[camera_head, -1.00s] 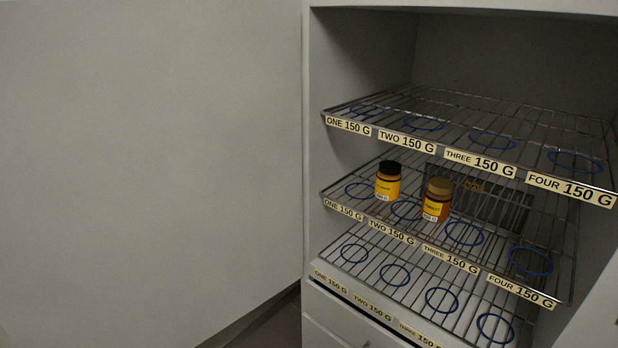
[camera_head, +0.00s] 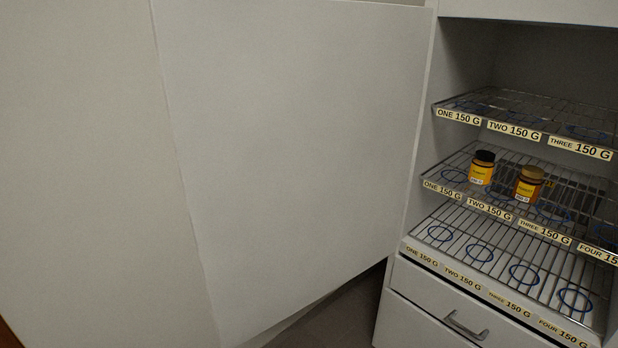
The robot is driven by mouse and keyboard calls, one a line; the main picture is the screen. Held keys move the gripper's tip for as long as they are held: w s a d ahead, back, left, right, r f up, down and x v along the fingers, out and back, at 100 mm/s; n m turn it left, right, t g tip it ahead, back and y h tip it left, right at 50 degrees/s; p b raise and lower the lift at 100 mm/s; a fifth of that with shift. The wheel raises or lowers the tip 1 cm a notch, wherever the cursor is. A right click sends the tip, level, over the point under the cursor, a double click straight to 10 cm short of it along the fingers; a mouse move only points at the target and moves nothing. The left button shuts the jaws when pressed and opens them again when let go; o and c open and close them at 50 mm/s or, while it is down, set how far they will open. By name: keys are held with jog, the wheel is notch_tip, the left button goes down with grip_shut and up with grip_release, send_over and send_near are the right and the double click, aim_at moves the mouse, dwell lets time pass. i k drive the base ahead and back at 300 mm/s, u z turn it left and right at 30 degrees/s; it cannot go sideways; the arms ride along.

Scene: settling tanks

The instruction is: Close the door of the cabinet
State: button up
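The cabinet (camera_head: 421,130) stands open at the right, with several wire shelves showing inside. A large pale door panel (camera_head: 300,140) extends left from the cabinet's left edge, swung open. Its free edge runs down the left part of the view. My gripper is not in view, so its state and its distance from the door do not show.
Two amber jars with yellow labels, one dark-lidded (camera_head: 482,167) and one brown-lidded (camera_head: 528,184), stand on the middle shelf. A drawer with a metal handle (camera_head: 465,326) is below. A strip of dark floor (camera_head: 345,318) shows under the door.

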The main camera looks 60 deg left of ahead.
aim_at(292, 124)
jog(key=z, duration=1.6)
jog(key=k, duration=2.75)
jog(key=u, duration=1.95)
jog(key=i, duration=0.45)
jog(key=u, duration=0.1)
